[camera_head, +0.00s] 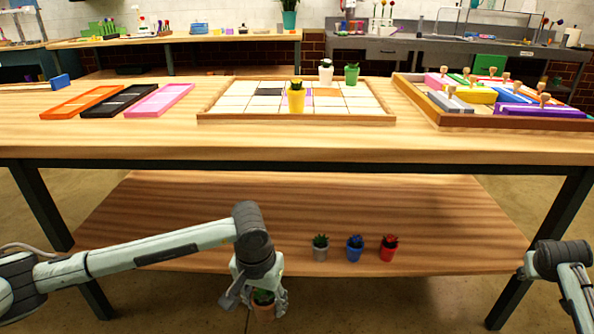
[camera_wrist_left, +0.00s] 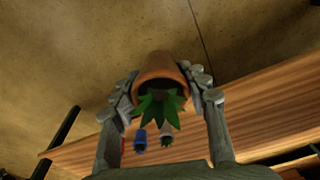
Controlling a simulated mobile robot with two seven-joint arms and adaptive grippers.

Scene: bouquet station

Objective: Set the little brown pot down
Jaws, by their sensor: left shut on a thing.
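The little brown pot (camera_wrist_left: 160,68) with a spiky green plant is between the fingers of my left gripper (camera_wrist_left: 163,100), which is shut on it. In the head view my left gripper (camera_head: 256,299) hangs in front of the lower shelf's front edge, and the brown pot (camera_head: 264,310) shows partly between its fingers. The pot appears to be over the floor, not on the shelf. My right arm shows at the right edge of the head view; its fingers are out of view.
On the lower shelf (camera_head: 430,225) stand a grey pot (camera_head: 320,252), a blue pot (camera_head: 355,254) and a red pot (camera_head: 389,253). The shelf left of them looks clear. Above, the tabletop holds a tiled tray (camera_head: 215,115) with a yellow pot (camera_head: 296,101).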

